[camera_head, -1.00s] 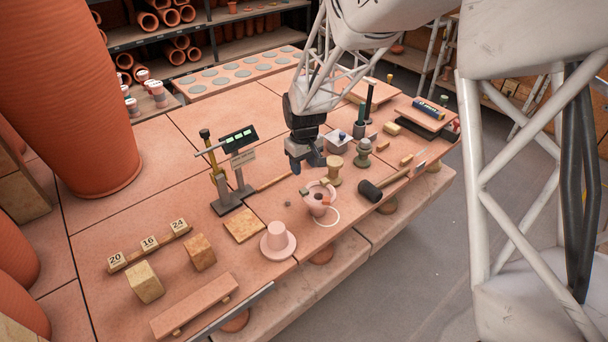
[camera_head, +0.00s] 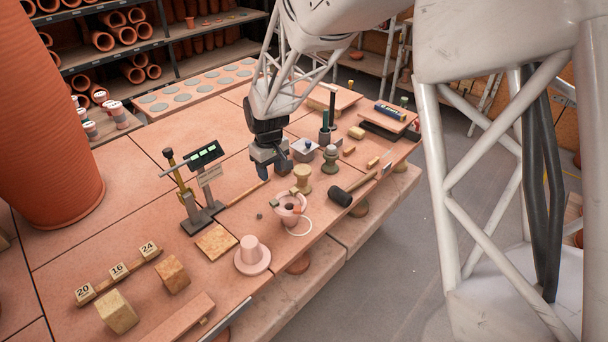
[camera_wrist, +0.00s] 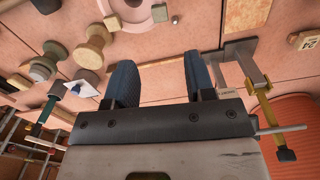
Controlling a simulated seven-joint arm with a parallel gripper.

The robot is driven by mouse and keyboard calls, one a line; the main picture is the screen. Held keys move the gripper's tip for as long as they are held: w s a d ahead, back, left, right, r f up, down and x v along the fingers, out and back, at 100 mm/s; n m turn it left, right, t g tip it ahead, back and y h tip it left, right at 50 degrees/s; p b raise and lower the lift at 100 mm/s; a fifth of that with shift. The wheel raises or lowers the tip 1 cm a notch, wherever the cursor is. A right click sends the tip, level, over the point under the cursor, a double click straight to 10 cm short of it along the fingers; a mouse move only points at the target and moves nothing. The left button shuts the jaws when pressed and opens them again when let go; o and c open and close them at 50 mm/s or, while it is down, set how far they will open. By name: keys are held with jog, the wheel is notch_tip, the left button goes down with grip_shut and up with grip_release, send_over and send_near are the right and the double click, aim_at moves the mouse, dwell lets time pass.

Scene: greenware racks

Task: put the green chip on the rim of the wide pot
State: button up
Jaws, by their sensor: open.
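The wide pot, a pink bowl-like vessel (camera_head: 287,213), stands near the table's front edge with a pale ring around its base. A small olive-tan chip (camera_head: 294,190) sits at its rim; it also shows in the wrist view (camera_wrist: 159,13). A reddish piece (camera_head: 297,210) shows at the pot too. A tiny grey-green cube (camera_head: 274,203) lies on the table left of the pot, also in the wrist view (camera_wrist: 175,20). I cannot tell for sure which is the green chip. My gripper (camera_head: 272,170) is open and empty, above the table behind the pot; its fingers (camera_wrist: 160,65) are apart.
A scale with green display (camera_head: 205,155) stands left. A pink stepped pot (camera_head: 252,250) is at front left.

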jog(key=s+d+r+m+t, duration=0.1)
jog(key=s+d+r+m, duration=0.3)
jog(key=s+d+r, duration=1.05)
jog(key=s+d+r+m, duration=0.1)
jog(key=s+d, duration=0.4)
jog(key=s, duration=0.5)
jog(key=s+d+r+m+t, duration=0.1)
jog(key=s+d, duration=0.4)
jog(key=s, duration=0.5)
jog(key=shift+s+d+r+m+t, duration=0.15)
jog(key=shift+d+r+m+t, duration=0.15)
jog(key=shift+r+m, duration=0.6)
